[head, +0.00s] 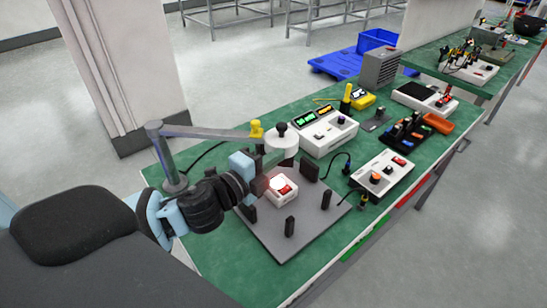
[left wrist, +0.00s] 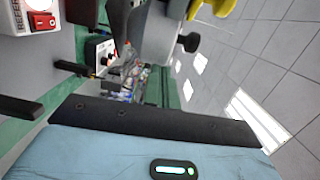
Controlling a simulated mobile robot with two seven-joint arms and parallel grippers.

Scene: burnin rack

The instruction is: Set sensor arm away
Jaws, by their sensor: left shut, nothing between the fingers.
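The sensor arm has a grey bar (head: 215,133) running from an upright post (head: 172,165) at the table's left side to a white round head (head: 282,146). The head carries a black knob (head: 281,129), and a yellow knob (head: 256,129) sits near it on the bar. The head hangs over the back of a grey fixture plate (head: 268,232) holding a white unit with a red switch (head: 281,190). My left gripper (head: 270,168) is shut and empty, close in front of the head; contact cannot be told. The left wrist view shows the head (left wrist: 160,35) just beyond the dark fingers (left wrist: 150,122). My right gripper is out of view.
Black posts (head: 290,227) stand on the plate around the unit. The green table (head: 213,250) is clear at the front left.

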